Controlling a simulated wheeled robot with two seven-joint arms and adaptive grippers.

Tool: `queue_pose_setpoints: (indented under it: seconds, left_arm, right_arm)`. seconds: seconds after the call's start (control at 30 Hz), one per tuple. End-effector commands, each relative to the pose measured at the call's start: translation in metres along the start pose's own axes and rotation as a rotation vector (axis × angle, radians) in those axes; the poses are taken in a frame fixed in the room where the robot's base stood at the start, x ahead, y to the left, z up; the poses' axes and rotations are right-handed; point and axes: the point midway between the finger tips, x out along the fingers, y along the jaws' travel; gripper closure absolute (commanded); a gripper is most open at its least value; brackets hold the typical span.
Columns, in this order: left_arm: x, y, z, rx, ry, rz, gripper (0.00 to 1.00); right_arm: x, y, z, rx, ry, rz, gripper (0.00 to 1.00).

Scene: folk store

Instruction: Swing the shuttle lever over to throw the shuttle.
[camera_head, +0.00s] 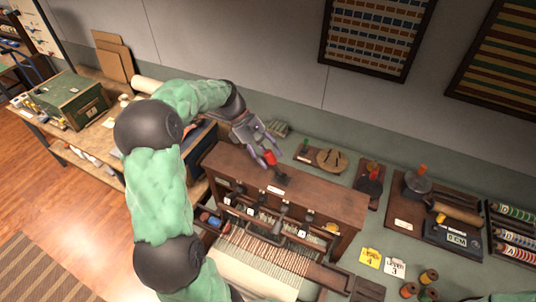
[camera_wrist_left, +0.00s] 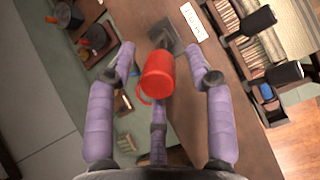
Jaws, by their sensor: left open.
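The shuttle lever (camera_head: 270,158) has a red cylindrical knob and a dark base fixed on top of the brown wooden loom frame (camera_head: 330,203). A white label lies beside its base. My left gripper (camera_head: 266,148) is over the lever at its back left side, with its purple fingers apart. In the left wrist view the red knob (camera_wrist_left: 156,74) sits between the spread fingers of the left gripper (camera_wrist_left: 162,56). I see no finger closed on it; whether one touches it I cannot tell. My right gripper is not in view.
Several small dark levers with white tags line the loom's front, above the threads (camera_head: 265,250). A round wooden disc (camera_head: 331,159) and a small red-knobbed device (camera_head: 372,175) stand to the right on the green bench. A green box (camera_head: 72,102) stands at far left.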

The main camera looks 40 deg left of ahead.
Motion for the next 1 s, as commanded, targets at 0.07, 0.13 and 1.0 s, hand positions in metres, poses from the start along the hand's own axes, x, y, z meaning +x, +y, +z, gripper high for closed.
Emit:
queue_pose_setpoints:
  seconds: [0.07, 0.13, 1.0]
  left_arm:
    - [-0.004, 0.001, 0.0, 0.0, 0.001, 0.002, 0.47]
    - [-0.01, 0.001, -0.001, 0.0, 0.003, 0.004, 0.47]
    - [-0.119, 0.0, 0.0, -0.001, -0.001, -0.002, 0.47]
  right_arm:
    - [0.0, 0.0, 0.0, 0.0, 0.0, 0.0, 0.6]
    - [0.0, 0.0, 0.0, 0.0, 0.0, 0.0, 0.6]
    - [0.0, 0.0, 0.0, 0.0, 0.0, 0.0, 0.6]
